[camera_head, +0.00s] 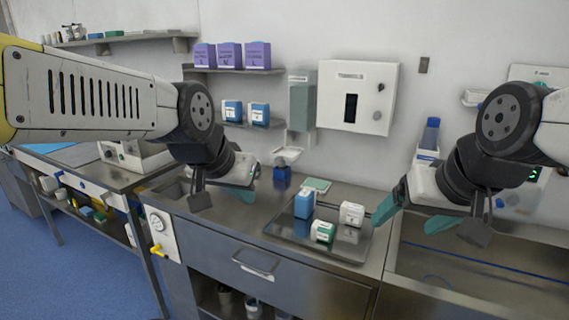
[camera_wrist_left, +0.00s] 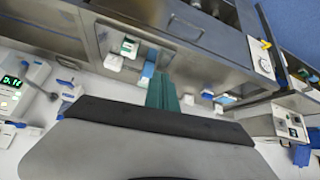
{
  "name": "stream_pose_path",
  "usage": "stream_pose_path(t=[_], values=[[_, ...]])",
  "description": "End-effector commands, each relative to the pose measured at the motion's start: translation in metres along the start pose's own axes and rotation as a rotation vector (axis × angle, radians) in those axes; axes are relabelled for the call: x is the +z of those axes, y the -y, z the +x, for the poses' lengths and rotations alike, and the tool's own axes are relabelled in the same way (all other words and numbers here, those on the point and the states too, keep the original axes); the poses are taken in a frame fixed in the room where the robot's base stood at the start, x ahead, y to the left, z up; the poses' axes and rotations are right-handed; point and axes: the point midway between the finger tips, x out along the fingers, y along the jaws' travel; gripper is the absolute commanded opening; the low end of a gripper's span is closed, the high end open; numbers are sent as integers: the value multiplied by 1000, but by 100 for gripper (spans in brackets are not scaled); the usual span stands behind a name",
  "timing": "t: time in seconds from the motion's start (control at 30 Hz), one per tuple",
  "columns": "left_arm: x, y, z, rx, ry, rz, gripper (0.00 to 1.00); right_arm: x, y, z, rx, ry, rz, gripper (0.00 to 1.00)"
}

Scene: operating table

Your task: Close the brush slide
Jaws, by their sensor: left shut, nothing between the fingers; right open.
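No part is clearly marked as the brush slide, and I cannot tell which one it is. A grey-green wall dispenser (camera_head: 301,100) hangs left of the white cabinet, with a pale ledge (camera_head: 288,154) jutting out below it. A steel drawer front (camera_head: 225,262) with a bar handle sits under the counter. My left gripper (camera_head: 244,194) is above the counter's left part, below and left of the dispenser. Its teal fingers, also in the left wrist view (camera_wrist_left: 162,92), are shut and empty. My right gripper (camera_head: 408,210) is open, right of the tray, near the sink.
A steel tray (camera_head: 275,234) on the counter holds blue, green and white boxes. A white wall cabinet (camera_head: 358,97) and shelves with purple boxes (camera_head: 230,56) are behind. A sink basin (camera_head: 480,270) lies at right. A yellow-handled valve panel (camera_head: 160,235) is at left.

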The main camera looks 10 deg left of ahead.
Motion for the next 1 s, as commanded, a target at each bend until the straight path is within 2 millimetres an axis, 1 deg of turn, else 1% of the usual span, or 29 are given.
stream_pose_path(t=[0.03, 0.2, 0.3, 0.43, 0.5, 0.6, 0.7, 0.83, 1.0], values=[[-15, 14, 18, -31, -27, 63, 0, 0, 0, 0, 0, 0, 0, 81], [-75, 68, 81, -167, -181, 412, 0, 0, 0, 0, 0, 0, 0, 81], [-102, 92, 115, -244, -270, 634, 0, 0, 0, 0, 0, 0, 0, 81], [-125, 108, 155, -337, -387, 921, 0, 0, 0, 0, 0, 0, 0, 81], [-131, 113, 175, -385, -454, 1067, 0, 0, 0, 0, 0, 0, 0, 81], [-132, 114, 198, -451, -556, 1254, 0, 0, 0, 0, 0, 0, 0, 81], [-128, 111, 213, -514, -655, 1392, 0, 0, 0, 0, 0, 0, 0, 81], [-120, 107, 221, -585, -750, 1497, 0, 0, 0, 0, 0, 0, 0, 81], [-117, 104, 222, -631, -807, 1544, 0, 0, 0, 0, 0, 0, 0, 81]])
